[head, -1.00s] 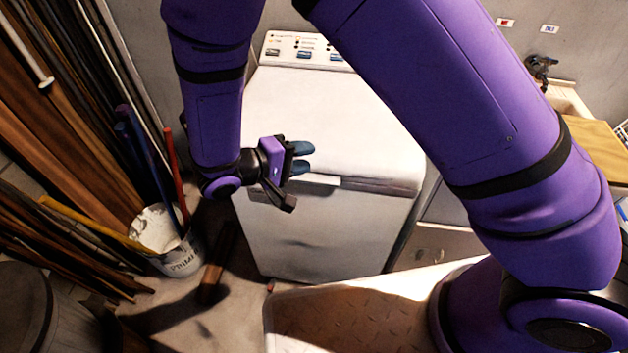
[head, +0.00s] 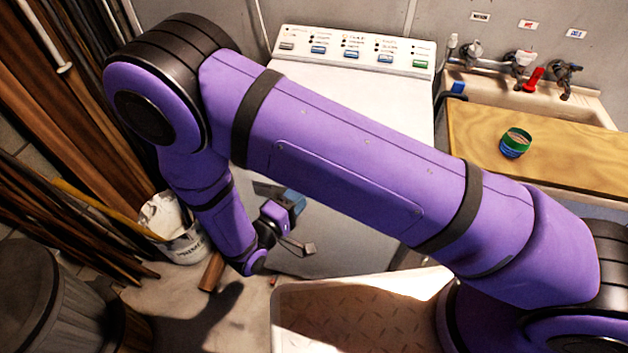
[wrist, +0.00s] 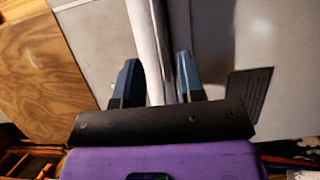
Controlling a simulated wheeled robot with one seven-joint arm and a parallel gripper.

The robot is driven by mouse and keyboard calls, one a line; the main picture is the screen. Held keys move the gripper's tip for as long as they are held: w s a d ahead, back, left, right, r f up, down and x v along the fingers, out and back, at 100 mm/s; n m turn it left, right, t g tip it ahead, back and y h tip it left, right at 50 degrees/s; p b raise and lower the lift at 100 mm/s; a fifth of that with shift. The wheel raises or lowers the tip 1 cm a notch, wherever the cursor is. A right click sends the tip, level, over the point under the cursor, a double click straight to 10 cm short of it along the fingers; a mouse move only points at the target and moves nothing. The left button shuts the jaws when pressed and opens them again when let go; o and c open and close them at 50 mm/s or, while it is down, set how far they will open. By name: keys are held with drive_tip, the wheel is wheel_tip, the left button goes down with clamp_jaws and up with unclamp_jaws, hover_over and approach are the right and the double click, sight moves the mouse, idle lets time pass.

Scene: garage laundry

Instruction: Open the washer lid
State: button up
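The white washer (head: 400,95) stands in the middle of the head view, with its control panel (head: 355,50) at the back. My arm crosses in front of it and hides much of its top and the lid's front edge, so I cannot tell there whether the lid is raised. My gripper (head: 292,202) is at the washer's front, below the arm. In the wrist view, the blue fingers of my gripper (wrist: 158,80) are apart, with a pale upright edge (wrist: 148,45) between them. The edge appears to belong to the washer's lid. I cannot tell whether the fingers touch it.
A sink with taps and a wooden board (head: 560,150) is on the right, with a green-and-blue can (head: 515,142) on the board. A white bucket (head: 185,245) and leaning wood planks are on the left. A dark bin (head: 50,310) is at the lower left.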

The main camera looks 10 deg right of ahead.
drive_tip(key=x, duration=0.6)
drive_tip(key=shift+w+d, duration=0.15)
drive_tip(key=shift+d, duration=0.05)
clamp_jaws()
